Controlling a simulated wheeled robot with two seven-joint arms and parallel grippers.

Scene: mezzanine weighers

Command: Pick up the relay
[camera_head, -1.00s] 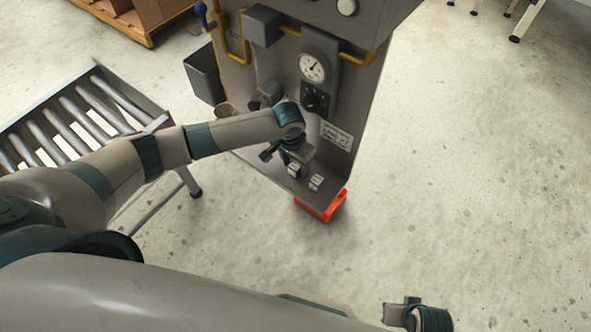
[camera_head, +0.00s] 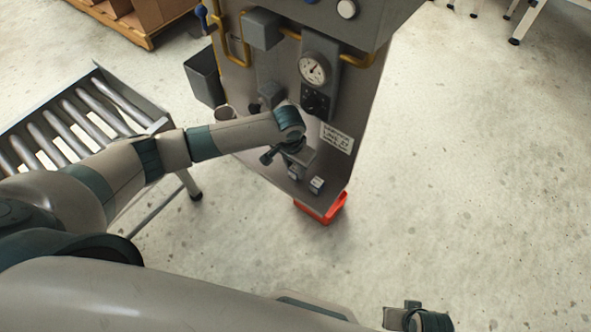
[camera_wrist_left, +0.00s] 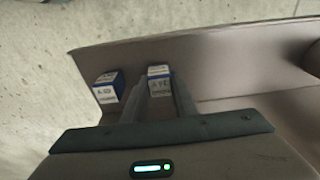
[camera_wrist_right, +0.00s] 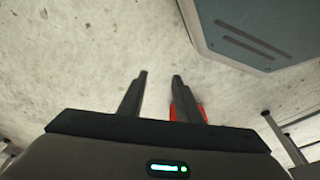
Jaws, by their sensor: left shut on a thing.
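Two small blue-and-white boxes that look like relays stand on the grey machine's lower shelf (camera_head: 318,197). My left gripper (camera_wrist_left: 161,82) is shut on one, the relay (camera_wrist_left: 158,72), which sits between its fingertips; the relay also shows below the gripper in the head view (camera_head: 292,175). I cannot tell whether it is clear of the shelf. The similar box (camera_wrist_left: 108,88) stands apart, just outside the left finger in the left wrist view, and to the right in the head view (camera_head: 317,185). My right gripper (camera_wrist_right: 160,77) is open and empty above the floor.
The machine carries a gauge (camera_head: 313,69), a knob, yellow pipes and a label (camera_head: 337,138). A red bin (camera_head: 322,208) sits beneath the shelf. A roller conveyor (camera_head: 78,118) stands at left.

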